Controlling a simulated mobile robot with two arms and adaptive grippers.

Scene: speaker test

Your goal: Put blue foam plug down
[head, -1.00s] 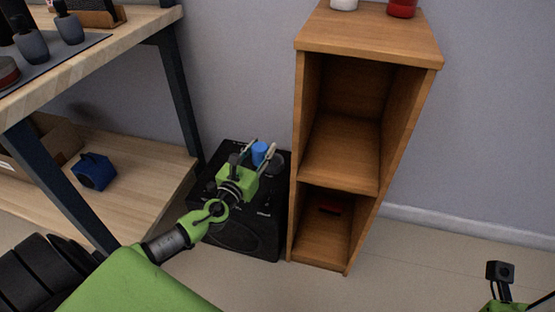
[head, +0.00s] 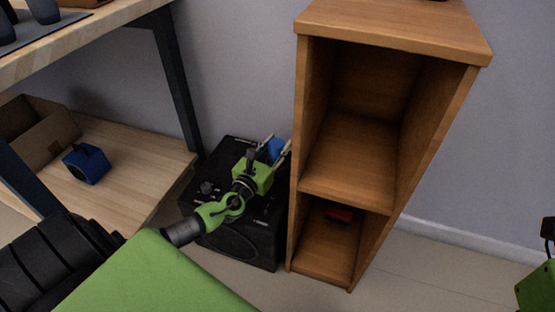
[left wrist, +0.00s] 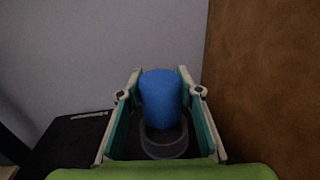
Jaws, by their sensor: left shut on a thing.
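The blue foam plug (head: 275,150) is between the fingers of my left gripper (head: 279,146), at the far right part of the black speaker's top (head: 215,177). In the left wrist view the plug (left wrist: 161,97) stands upright between the two fingers. My left gripper is shut on it. A dark grey ring (left wrist: 166,143) shows at the plug's lower end; I cannot tell whether the plug sits in it or above it. Part of my right gripper's green body (head: 537,287) shows at the right edge; its fingers are out of view.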

